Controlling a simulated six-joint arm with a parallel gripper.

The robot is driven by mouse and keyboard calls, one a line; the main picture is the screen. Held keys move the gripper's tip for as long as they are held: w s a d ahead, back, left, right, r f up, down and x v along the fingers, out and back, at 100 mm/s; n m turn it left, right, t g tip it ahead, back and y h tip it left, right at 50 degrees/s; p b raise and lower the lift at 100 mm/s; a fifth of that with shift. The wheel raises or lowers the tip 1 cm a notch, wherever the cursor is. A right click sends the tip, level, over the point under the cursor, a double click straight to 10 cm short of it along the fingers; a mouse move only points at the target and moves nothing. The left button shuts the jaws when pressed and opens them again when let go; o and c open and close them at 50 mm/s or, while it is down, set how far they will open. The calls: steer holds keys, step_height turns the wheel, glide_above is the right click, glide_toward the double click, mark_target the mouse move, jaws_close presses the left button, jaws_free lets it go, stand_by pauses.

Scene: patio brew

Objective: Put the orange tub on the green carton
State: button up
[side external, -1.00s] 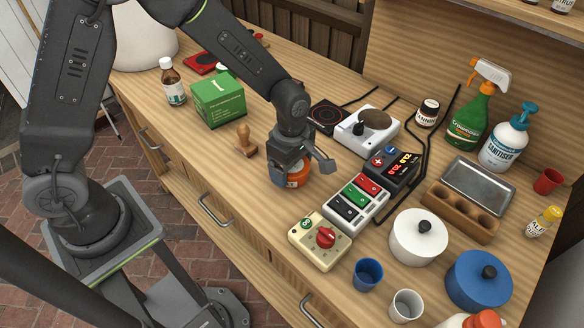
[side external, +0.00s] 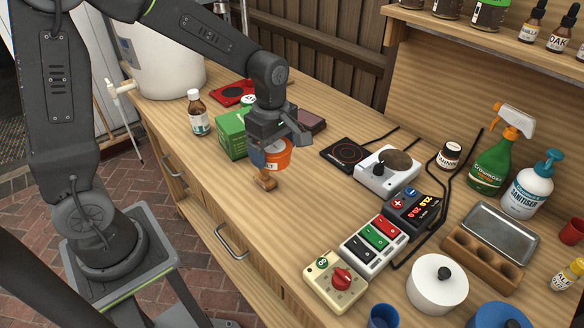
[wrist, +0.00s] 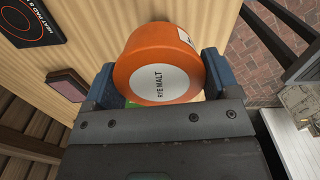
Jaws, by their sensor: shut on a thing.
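The orange tub (side external: 277,156) is held by my gripper (side external: 268,160). In the wrist view the orange tub (wrist: 152,62) has a white label reading "RYE MALT" and sits between the two blue fingers of my gripper (wrist: 160,82). In the side view it appears raised above the counter. The green carton (side external: 232,134) stands on the counter just behind and left of my gripper, partly hidden by it. In the wrist view a small bit of green (wrist: 128,105) shows below the tub.
A dark red block (side external: 310,122), a hot plate (side external: 345,154) and a red scale (side external: 232,93) are nearby. A white scale-like device (side external: 386,175) is farther right.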

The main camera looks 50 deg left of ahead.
steer(key=s+a+r, duration=0.2)
steer(key=a+r, duration=0.1)
steer(key=a, duration=0.6)
steer(key=s+a+r, duration=0.1)
steer(key=a+r, duration=0.3)
steer(key=a, duration=0.5)
steer(key=s+a+r, duration=0.2)
steer(key=a+r, duration=0.1)
steer(key=a, duration=0.6)
glide_above(240, 119)
step_height(240, 119, down, 7)
steer(key=shift+s+r, duration=0.1)
steer(key=shift+r, duration=0.05)
steer(key=shift+f, duration=2.05)
steer(key=shift+f, duration=0.15)
